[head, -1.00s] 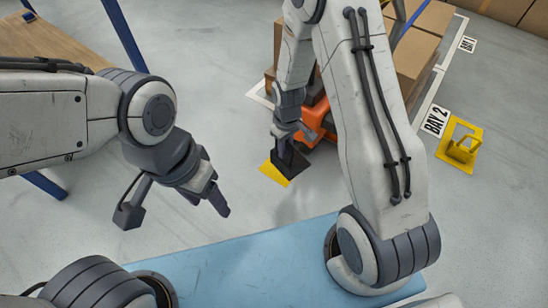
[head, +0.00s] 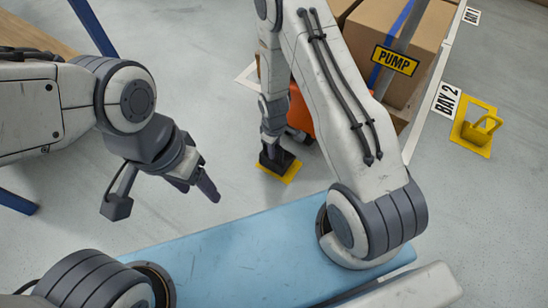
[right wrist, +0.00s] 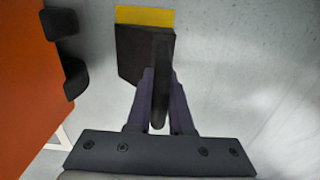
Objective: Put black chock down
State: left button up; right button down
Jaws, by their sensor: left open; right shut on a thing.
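The black chock (head: 284,160) is held by my right gripper (head: 270,148), low over a yellow floor mark (head: 288,176) in the head view. It hides most of the mark, and I cannot tell whether it touches the floor. In the right wrist view my right gripper (right wrist: 160,92) is shut on the upright part of the black chock (right wrist: 134,52). The yellow mark (right wrist: 146,16) shows beyond its far edge. My left gripper (head: 196,182) is open and empty, above the floor to the left.
An orange carrier (head: 299,110) with cardboard boxes (head: 411,45) stands close beyond the chock; its orange side (right wrist: 25,90) fills the left of the right wrist view. A yellow chock (head: 484,130) sits on another yellow mark by the BAY 2 label (head: 446,100). Floor to the left is clear.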

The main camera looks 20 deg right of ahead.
notch_tip(320, 180, down, 3)
jog(key=shift+f+b, duration=0.1)
jog(key=shift+b, duration=0.8)
jog(key=c, duration=0.8)
grip_release()
jog(key=shift+r, duration=0.25)
